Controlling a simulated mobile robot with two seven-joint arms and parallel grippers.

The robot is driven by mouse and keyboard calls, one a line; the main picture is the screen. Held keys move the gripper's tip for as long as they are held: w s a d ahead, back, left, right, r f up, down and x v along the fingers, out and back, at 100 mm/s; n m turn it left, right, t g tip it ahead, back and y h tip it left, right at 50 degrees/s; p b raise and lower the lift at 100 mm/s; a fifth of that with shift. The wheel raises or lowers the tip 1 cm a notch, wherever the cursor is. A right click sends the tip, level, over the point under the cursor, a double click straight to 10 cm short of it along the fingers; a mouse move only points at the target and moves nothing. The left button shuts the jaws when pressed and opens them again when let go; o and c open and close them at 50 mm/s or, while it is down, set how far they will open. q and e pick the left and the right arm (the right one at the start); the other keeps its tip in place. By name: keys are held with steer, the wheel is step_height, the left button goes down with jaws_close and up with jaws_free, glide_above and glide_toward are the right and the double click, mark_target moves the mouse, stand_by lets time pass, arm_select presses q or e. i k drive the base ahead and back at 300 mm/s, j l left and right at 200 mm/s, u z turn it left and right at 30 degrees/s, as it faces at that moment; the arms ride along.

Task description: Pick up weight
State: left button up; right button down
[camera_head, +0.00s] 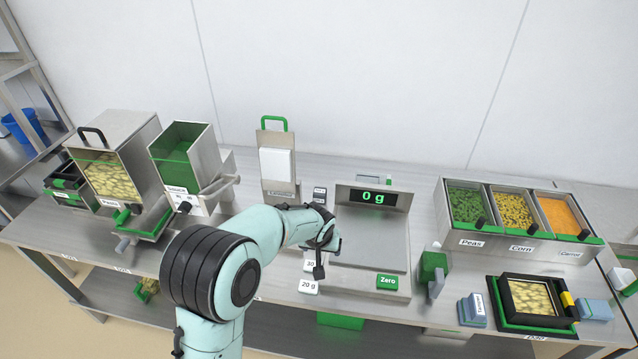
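Small labelled weight positions stand in a column left of the scale: a "20 g" label (308,286) at the front, a partly covered "30" label (309,265) behind it, and grey pieces (319,194) at the back. The scale (370,240) has an empty plate and reads 0 g. My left arm reaches across from the bottom left. Its gripper (325,256) is over the middle of the weight column, at the scale's left edge, and hides what lies under it. Its finger opening and any contact with a weight cannot be made out. My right gripper is not in view.
Bins of peas, corn and carrot (516,214) stand right of the scale. A green and grey tool (432,270) and a filled black tray (530,298) are nearer the front right. Dispensers (183,160) stand at the left. The scale's green "Zero" button (388,281) is uncovered.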

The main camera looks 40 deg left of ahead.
mark_target(320, 194)
steer(key=i+j, duration=0.65)
steer(key=j, duration=0.25)
